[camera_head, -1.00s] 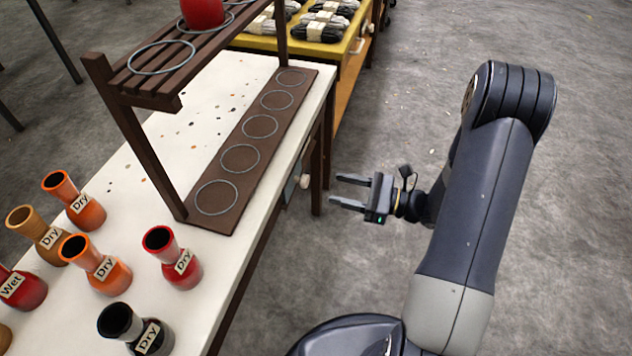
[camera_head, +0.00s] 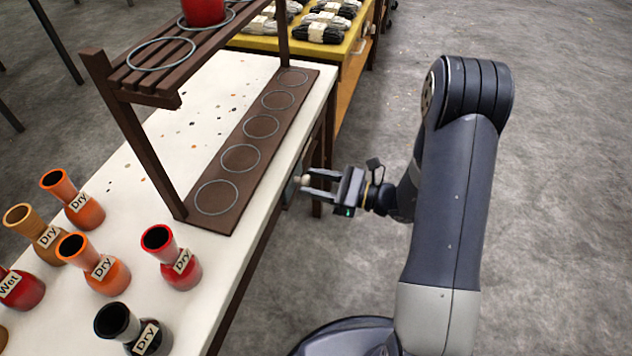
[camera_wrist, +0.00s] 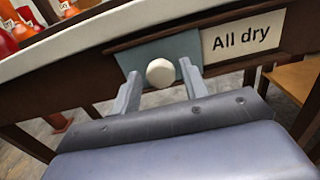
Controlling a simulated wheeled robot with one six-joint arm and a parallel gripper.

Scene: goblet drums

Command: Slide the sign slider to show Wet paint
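The sign slider is a grey-blue plate (camera_wrist: 182,45) with a round cream knob (camera_wrist: 160,73), set in a dark frame on the front edge of the table. The sign beside it reads "All dry" (camera_wrist: 242,37) in the wrist view. My gripper (camera_wrist: 162,82) is open, its two fingers on either side of the knob, with visible gaps to it. In the head view my gripper (camera_head: 305,189) reaches the table's front side, and the knob (camera_head: 306,180) shows small by the fingertips. No "Wet paint" lettering shows.
Goblet drums with Dry or Wet tags, such as a red one (camera_head: 178,265) and a black one (camera_head: 140,335), stand on the white tabletop (camera_head: 215,275). A dark slatted rack (camera_head: 165,75) rises above it. A yellow table (camera_head: 340,50) stands behind. Floor at right is clear.

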